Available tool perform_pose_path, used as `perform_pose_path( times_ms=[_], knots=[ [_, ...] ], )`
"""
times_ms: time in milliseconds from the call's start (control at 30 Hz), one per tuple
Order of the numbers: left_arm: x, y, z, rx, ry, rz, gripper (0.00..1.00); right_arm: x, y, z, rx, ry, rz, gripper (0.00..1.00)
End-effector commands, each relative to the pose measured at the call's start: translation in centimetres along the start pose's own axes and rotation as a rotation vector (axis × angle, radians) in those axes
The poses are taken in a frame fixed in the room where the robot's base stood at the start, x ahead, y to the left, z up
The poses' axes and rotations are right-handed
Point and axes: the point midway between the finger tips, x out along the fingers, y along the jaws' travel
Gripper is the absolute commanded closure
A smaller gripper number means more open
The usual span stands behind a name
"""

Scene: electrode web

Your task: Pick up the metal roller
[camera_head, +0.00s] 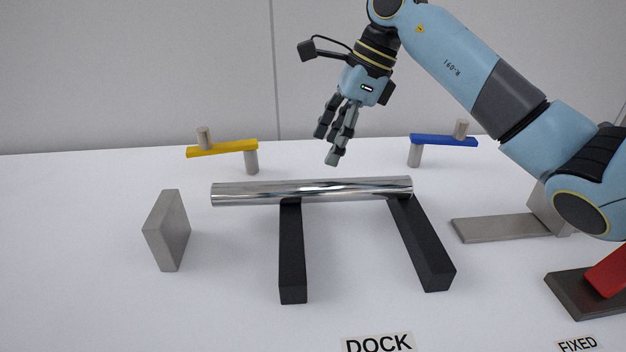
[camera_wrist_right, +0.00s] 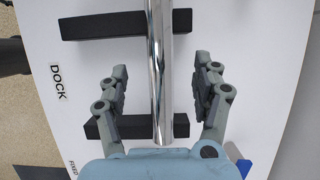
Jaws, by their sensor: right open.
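The metal roller (camera_head: 312,190) is a shiny chrome cylinder. It lies level across the far ends of two black rails (camera_head: 292,255) on the white table. My right gripper (camera_head: 331,143) is open and empty, above the roller in the head view, with its fingers pointing down. In the right wrist view, the roller (camera_wrist_right: 159,70) runs lengthwise between the two open fingers (camera_wrist_right: 160,85), with a gap on each side. From these views I cannot tell the exact height of the fingers above it. My left gripper is not in view.
A grey upright block (camera_head: 168,232) stands left of the roller. A yellow lever (camera_head: 222,149) and a blue lever (camera_head: 444,140) stand on posts behind it. A grey bracket (camera_head: 500,228) and a red part (camera_head: 608,272) are at right. A DOCK label (camera_head: 378,343) lies in front.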

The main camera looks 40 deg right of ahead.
Motion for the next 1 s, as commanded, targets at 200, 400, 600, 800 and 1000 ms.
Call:
perform_pose_path(
  times_ms=[200, 400, 600, 800, 1000],
  knots=[
    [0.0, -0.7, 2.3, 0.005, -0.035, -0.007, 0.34, 3.5, 0.0, 0.0, 0.002, -0.001, 0.002, 0.34],
    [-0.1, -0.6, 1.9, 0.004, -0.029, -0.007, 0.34, 5.2, 0.0, -0.4, 0.002, 0.001, 0.003, 0.34],
    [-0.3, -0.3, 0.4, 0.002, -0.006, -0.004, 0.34, 8.3, -0.1, -0.9, 0.002, -0.002, 0.003, 0.34],
    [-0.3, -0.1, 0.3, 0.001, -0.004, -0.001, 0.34, 9.5, -0.1, -0.9, -0.001, 0.0, 0.0, 0.34],
    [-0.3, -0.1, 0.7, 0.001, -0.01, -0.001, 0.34, 9.4, -0.1, -0.9, -0.001, 0.0, 0.0, 0.41]
  ],
)
